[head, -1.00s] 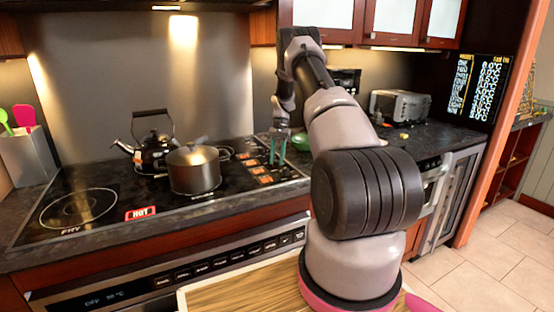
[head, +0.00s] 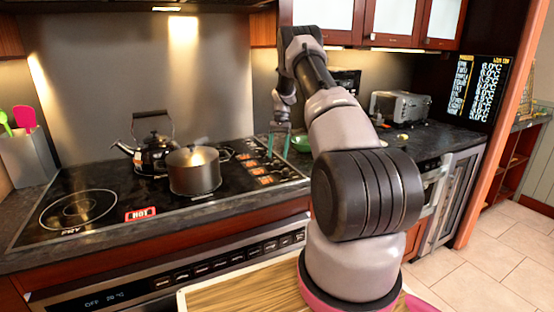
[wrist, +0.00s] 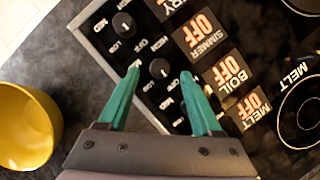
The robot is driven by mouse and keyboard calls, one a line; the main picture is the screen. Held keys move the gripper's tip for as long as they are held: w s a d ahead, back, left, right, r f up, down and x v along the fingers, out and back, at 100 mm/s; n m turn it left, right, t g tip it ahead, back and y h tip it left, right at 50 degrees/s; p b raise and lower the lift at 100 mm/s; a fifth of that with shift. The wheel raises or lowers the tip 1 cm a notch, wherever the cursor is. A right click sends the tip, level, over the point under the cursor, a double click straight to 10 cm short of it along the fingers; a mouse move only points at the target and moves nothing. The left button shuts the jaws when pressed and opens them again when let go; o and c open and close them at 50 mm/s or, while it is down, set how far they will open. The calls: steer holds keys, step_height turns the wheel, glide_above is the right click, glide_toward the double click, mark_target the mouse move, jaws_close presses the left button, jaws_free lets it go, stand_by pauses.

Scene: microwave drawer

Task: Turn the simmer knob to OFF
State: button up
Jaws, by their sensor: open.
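My gripper (wrist: 160,75) is open in the wrist view, its teal fingertips on either side of a black round knob (wrist: 160,68). I cannot tell whether they touch it. This knob lies across from a dark label reading SIMMER (wrist: 203,38), with orange OFF text beside it. The knob's pointer is too small to read. Another knob (wrist: 123,25) sits to the upper left. In the head view my gripper (head: 278,147) is over the right end of the cooktop (head: 110,225), where the knob is too small to make out.
A yellow bowl (wrist: 28,125) stands left of the panel in the wrist view. In the head view, a pot (head: 193,172) and a kettle (head: 153,152) stand on the cooktop left of my gripper. A green bowl (head: 302,144) and a toaster (head: 400,106) are to the right.

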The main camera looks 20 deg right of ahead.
steer(key=v, duration=0.8)
steer(key=s+a+r+n+t, duration=0.15)
steer(key=s+a+r, duration=0.3)
steer(key=r, duration=0.45)
steer(key=s+a+r+t+h, duration=0.1)
steer(key=s+a+r+t, duration=0.1)
steer(key=s+a+r, duration=0.35)
steer(key=s+a+r+n+t, duration=0.15)
steer(key=s+r, duration=0.35)
steer(key=r, duration=0.6)
steer(key=s+a+t, duration=0.2)
steer(key=s+a, duration=0.3)
steer(key=s, duration=0.8)
steer(key=s+a+n+t, duration=0.1)
steer(key=s+a+t, duration=0.2)
steer(key=s, duration=0.9)
steer(key=shift+s+a+r+t, duration=0.3)
steer(key=shift+s+a+r, duration=0.05)
steer(key=shift+a, duration=0.6)
